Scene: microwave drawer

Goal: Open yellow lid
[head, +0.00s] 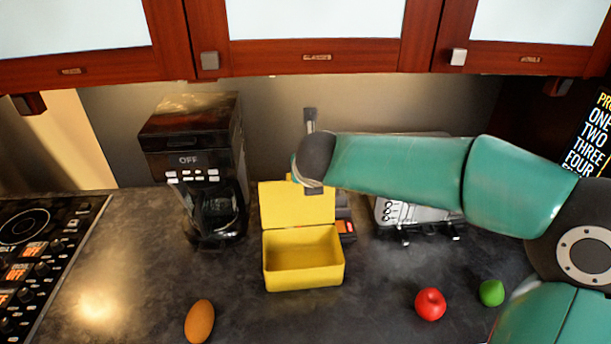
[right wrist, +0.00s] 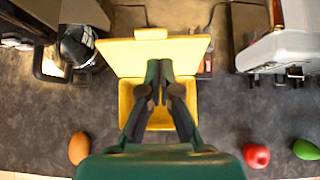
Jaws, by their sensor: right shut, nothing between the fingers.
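The yellow box (head: 303,275) stands on the dark counter with its yellow lid (head: 296,204) swung up and back, so its empty inside shows. In the right wrist view the lid (right wrist: 115,57) stands behind the open box (right wrist: 203,96). My right gripper (right wrist: 159,66) is shut and empty, its fingertips in front of the lid and over the box; I cannot tell whether they touch the lid. My left gripper is in neither view.
A coffee maker (head: 190,140) stands left of the box, and a silver toaster (head: 415,212) stands right, partly behind my arm. An egg (head: 200,322), a red apple (head: 430,304) and a green lime (head: 491,293) lie in front. A stove (head: 40,250) is at left; cabinets (head: 318,58) hang above.

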